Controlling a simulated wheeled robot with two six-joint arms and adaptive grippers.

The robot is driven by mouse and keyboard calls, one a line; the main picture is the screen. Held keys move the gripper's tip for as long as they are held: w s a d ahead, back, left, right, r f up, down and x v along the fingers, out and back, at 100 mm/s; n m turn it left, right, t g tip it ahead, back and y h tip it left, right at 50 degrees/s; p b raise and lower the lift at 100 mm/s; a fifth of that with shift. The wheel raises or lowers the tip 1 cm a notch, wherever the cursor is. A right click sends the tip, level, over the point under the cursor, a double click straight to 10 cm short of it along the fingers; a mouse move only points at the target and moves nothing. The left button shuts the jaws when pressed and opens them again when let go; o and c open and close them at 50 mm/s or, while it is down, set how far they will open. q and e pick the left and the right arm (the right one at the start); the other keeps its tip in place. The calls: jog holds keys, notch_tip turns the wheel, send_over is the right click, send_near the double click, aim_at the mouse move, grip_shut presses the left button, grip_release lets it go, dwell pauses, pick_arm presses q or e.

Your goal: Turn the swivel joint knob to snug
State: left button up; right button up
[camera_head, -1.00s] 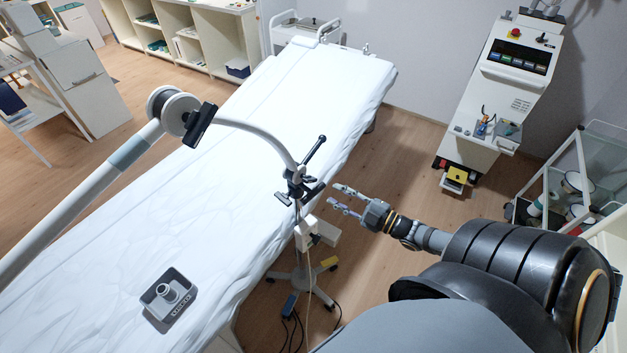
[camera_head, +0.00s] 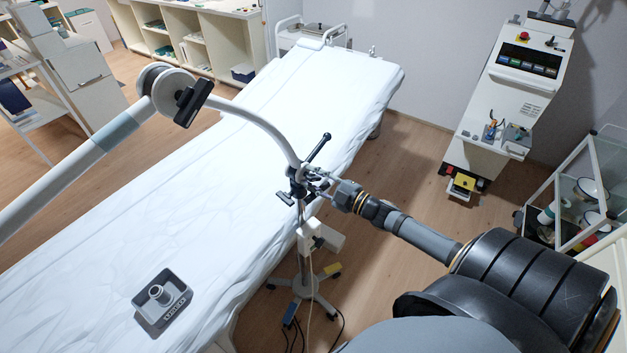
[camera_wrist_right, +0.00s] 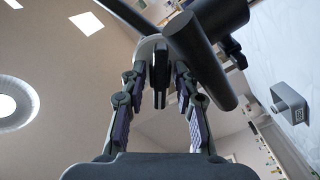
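A dark swivel joint (camera_head: 296,180) with a black lever handle (camera_head: 319,148) and a small black knob-like part (camera_head: 284,198) sits at the end of a curved white arm (camera_head: 262,116). I cannot tell for sure which part is the named knob. My right gripper (camera_head: 318,180) is at the joint's right side. In the right wrist view my right gripper (camera_wrist_right: 160,92) has its fingers apart, on either side of a narrow dark piece (camera_wrist_right: 159,76), with gaps visible. A thick dark cylinder (camera_wrist_right: 200,58) lies close to the right finger. My left gripper is not in view.
A white-covered couch (camera_head: 230,180) lies under the joint, with a grey tray-like device (camera_head: 162,300) on it. A second joint with a black knob (camera_head: 192,103) is up the white arm. A wheeled stand (camera_head: 303,285) is below. A console (camera_head: 495,110) stands at the right.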

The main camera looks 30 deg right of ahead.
jog(key=shift+c, duration=0.4)
grip_shut()
jog(key=shift+m, duration=0.6)
jog(key=shift+o, duration=0.4)
grip_release()
jog(key=shift+s, duration=0.1)
jog(key=v, duration=1.1)
jog(key=shift+s+d, duration=0.2)
jog(key=shift+s, duration=0.15)
